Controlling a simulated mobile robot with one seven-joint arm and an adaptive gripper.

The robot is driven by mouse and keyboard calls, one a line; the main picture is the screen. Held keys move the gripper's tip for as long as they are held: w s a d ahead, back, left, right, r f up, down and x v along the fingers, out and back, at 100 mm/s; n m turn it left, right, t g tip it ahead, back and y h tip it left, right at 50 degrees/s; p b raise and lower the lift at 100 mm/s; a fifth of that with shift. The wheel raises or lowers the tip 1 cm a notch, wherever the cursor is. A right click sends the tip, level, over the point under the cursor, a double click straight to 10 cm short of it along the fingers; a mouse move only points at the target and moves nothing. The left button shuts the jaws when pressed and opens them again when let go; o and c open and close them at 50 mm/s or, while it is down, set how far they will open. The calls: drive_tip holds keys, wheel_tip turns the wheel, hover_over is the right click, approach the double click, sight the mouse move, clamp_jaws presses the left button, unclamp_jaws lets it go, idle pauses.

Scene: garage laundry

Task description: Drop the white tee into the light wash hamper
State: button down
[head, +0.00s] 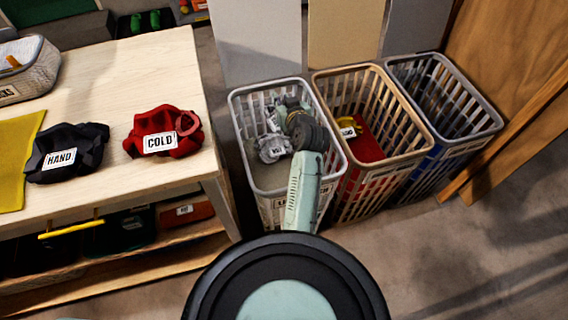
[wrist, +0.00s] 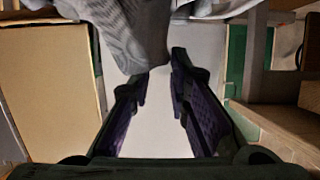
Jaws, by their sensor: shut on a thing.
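The white tee (head: 272,149) is a crumpled pale grey-white cloth with a small label. In the head view it shows inside the outline of the left hamper's opening. My gripper (head: 284,118) is above this hamper and shut on the tee, partly hidden by my wrist. In the wrist view the tee (wrist: 130,30) hangs at the top near the dark fingertips (wrist: 163,72). The light wash hamper (head: 237,113) is the left basket, with a pale rim and a partly hidden front label. How high the tee is above the hamper floor cannot be told.
A tan-rimmed hamper (head: 327,73) with red cloth (head: 366,147) stands to the right, then a grey-rimmed hamper (head: 478,104). A wooden table (head: 110,95) at left bears a red cloth (head: 168,124), a black cloth (head: 75,138), a yellow cloth (head: 17,150) and a basket (head: 35,75).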

drive_tip(key=shift+f+b, duration=1.8)
drive_tip(key=shift+f, duration=0.95)
drive_tip(key=c, duration=1.4)
unclamp_jaws()
drive_tip(key=shift+c, duration=0.2)
drive_tip(key=v, duration=1.2)
drive_tip(key=shift+r, duration=0.15)
